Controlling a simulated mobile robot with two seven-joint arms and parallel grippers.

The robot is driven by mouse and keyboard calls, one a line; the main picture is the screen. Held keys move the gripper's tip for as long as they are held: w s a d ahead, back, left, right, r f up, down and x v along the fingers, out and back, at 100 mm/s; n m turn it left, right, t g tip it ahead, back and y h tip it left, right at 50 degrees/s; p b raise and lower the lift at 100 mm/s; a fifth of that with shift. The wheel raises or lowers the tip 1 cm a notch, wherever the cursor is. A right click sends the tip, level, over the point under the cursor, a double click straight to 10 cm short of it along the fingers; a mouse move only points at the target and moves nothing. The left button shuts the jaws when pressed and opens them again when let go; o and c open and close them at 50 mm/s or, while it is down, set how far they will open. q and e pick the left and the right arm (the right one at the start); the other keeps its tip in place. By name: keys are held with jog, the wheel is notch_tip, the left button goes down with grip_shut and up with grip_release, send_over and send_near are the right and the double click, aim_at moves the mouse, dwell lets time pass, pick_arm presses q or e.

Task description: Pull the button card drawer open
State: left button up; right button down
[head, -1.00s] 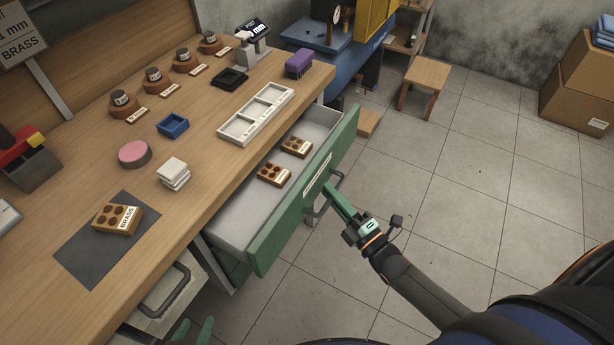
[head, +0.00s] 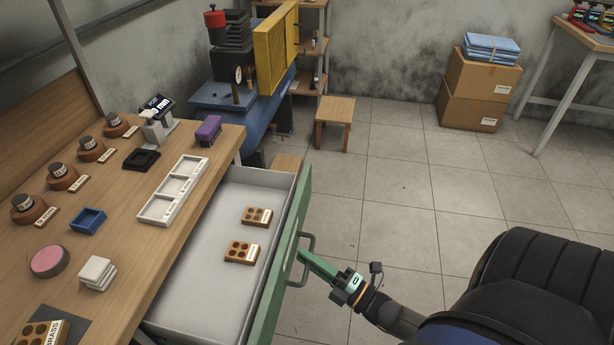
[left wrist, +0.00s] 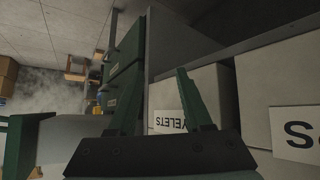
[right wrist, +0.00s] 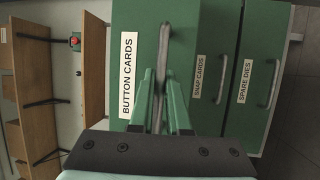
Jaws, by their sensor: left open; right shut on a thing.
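The button card drawer (head: 200,255) stands pulled well out from under the bench in the head view. Its green front also shows in the right wrist view (right wrist: 190,60), with a BUTTON CARDS label (right wrist: 128,75). Two brown card blocks (head: 257,216) (head: 241,252) lie inside it. My right gripper (head: 306,257) is shut on the drawer's handle (head: 301,262), and the fingers close around the bar in the right wrist view (right wrist: 160,105). My left gripper (left wrist: 160,100) is open and empty, seen only in the left wrist view, near pale boxes.
The bench top (head: 140,215) holds a white three-part tray (head: 173,190), a blue tray (head: 88,221), a pink disc (head: 50,261) and white cards (head: 96,272). A stool (head: 334,112) stands beyond. Snap cards and spare dies drawers (right wrist: 211,60) are shut. Floor right of the drawer is clear.

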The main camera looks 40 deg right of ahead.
jog(key=c, duration=1)
grip_release()
pick_arm(q)
jog(key=shift+d+r, duration=0.15)
pick_arm(e)
jog(key=shift+o, duration=0.6)
pick_arm(q)
jog(key=shift+w+d+f+b, duration=0.15)
jog(key=shift+d+f+b, duration=0.2)
jog(key=shift+b, duration=0.15)
pick_arm(e)
jog(key=v, duration=1.2)
jog(key=shift+s, duration=0.25)
pick_arm(q)
jog(key=shift+a, duration=0.15)
pick_arm(e)
jog(key=shift+d, duration=0.1)
